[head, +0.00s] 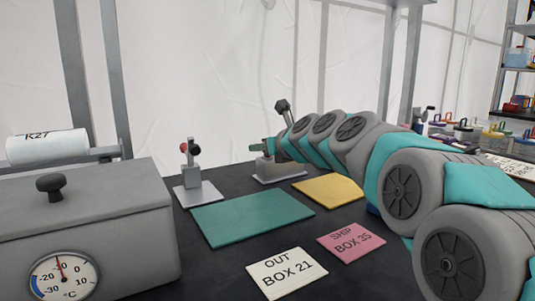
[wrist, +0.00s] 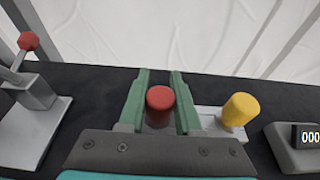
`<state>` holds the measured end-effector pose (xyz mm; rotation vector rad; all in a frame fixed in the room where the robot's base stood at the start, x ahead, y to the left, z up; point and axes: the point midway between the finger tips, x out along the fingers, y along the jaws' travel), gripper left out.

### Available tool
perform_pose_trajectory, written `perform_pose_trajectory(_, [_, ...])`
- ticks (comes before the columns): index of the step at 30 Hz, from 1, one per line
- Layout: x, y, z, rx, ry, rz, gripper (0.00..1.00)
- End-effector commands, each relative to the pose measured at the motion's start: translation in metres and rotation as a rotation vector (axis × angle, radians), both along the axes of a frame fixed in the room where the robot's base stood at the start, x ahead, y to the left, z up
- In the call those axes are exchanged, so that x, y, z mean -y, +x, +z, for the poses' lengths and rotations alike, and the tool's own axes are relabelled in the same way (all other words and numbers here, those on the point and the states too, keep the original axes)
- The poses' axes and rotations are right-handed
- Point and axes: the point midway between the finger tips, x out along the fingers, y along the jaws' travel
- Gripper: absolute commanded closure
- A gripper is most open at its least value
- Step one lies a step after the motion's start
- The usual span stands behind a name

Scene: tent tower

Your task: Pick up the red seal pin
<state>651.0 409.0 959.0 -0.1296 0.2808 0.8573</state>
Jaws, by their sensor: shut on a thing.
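The red seal pin (wrist: 160,104) shows in the wrist view as a red cylinder between the two green fingers of my gripper (wrist: 160,78). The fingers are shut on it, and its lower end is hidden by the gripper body. A yellow pin (wrist: 238,109) stands just right of the gripper on a pale stand (wrist: 208,117). In the head view my gripper (head: 262,147) is small, at the grey stand (head: 279,173) at the back of the table. I cannot make out the red pin there.
A grey lever with a red knob (head: 190,165) stands left of my gripper. A green mat (head: 252,216), yellow mat (head: 329,190), white card (head: 287,272) and pink card (head: 351,242) lie in front. A grey box with a dial (head: 85,225) fills the left. A counter (wrist: 296,142) stands right.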

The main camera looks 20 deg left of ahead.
Motion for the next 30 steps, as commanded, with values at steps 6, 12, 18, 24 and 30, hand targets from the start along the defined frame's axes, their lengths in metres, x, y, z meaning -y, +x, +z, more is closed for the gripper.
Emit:
perform_pose_trajectory(6, [0.0, 0.0, 0.0, 0.0, 0.0, 0.0, 1.0])
perform_pose_trajectory(12, [0.0, 0.0, 0.0, 0.0, 0.0, 0.0, 1.0])
perform_pose_trajectory(18, [0.0, 0.0, 0.002, 0.0, 0.0, 0.0, 1.0])
perform_pose_trajectory(24, [0.001, 0.001, 0.015, 0.001, -0.001, -0.002, 1.0])
perform_pose_trajectory(30, [0.001, 0.001, 0.039, 0.003, 0.001, -0.002, 1.0])
